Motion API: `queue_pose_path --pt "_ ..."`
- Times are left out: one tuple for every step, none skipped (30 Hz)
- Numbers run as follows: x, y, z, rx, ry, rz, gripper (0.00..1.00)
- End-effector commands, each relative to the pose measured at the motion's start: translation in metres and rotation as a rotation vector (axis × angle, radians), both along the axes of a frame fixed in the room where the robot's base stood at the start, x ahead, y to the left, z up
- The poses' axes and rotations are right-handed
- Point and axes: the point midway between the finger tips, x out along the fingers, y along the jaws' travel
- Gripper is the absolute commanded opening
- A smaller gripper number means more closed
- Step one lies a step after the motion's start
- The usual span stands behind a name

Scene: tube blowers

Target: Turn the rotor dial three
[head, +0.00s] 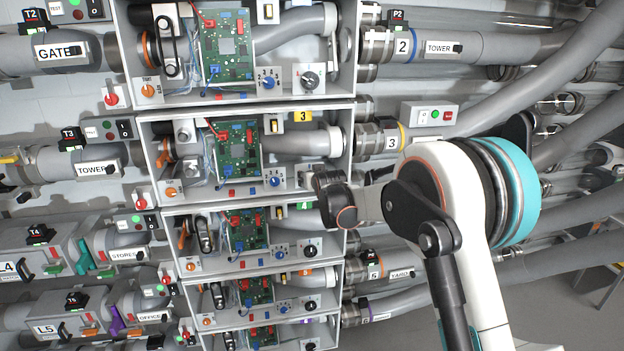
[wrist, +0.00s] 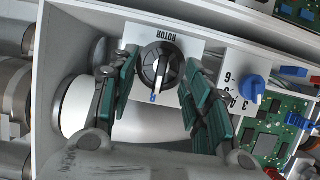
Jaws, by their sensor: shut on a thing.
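The rotor dial (wrist: 157,66) is a round black and grey knob on a white plate marked ROTOR, which reads upside down in the wrist view. In the head view my gripper (head: 324,198) is at the lower right of the open box with the yellow 3 label (head: 303,117). It hides dial three there.
A blue selector knob (wrist: 252,88) and a green circuit board (wrist: 275,130) lie right of the dial in the wrist view. Box walls (wrist: 58,50) edge the space. More boxes with similar dials (head: 310,80) stand above and below. Grey pipes (head: 520,90) crowd the right side.

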Motion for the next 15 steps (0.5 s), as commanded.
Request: queue_pose_path --pt "-0.0003 -0.0001 -0.0006 0.000 0.001 0.000 0.21" --pt "-0.0003 -0.0001 -0.0006 0.000 0.001 0.000 0.21" --pt "-0.0003 -0.0001 -0.0006 -0.001 0.002 0.000 0.47" --pt "-0.0003 -0.0001 -0.0006 0.000 0.001 0.000 0.54" --pt "-0.0002 -0.0001 -0.0006 0.000 0.001 0.000 0.60" --pt "-0.0001 0.0000 -0.0006 0.000 0.001 0.000 0.63" --pt "-0.0001 0.0000 -0.0006 0.000 0.001 0.000 0.63" --pt "-0.0001 0.0000 -0.0005 0.000 0.001 0.000 0.63" --pt "-0.0001 0.0000 -0.0005 0.001 0.001 0.000 0.63" --pt "-0.0001 0.0000 -0.0004 0.001 0.001 0.000 0.63" --pt "-0.0001 0.0000 -0.0004 0.001 0.001 0.000 0.63" --pt "-0.0001 0.0000 -0.0004 0.001 0.001 0.000 0.63" --pt "-0.0001 0.0000 -0.0004 0.001 0.001 0.000 0.63" --pt "-0.0001 0.0000 -0.0003 0.001 0.001 0.000 0.63" --pt "-0.0003 -0.0002 -0.0002 0.001 0.001 0.000 0.63"
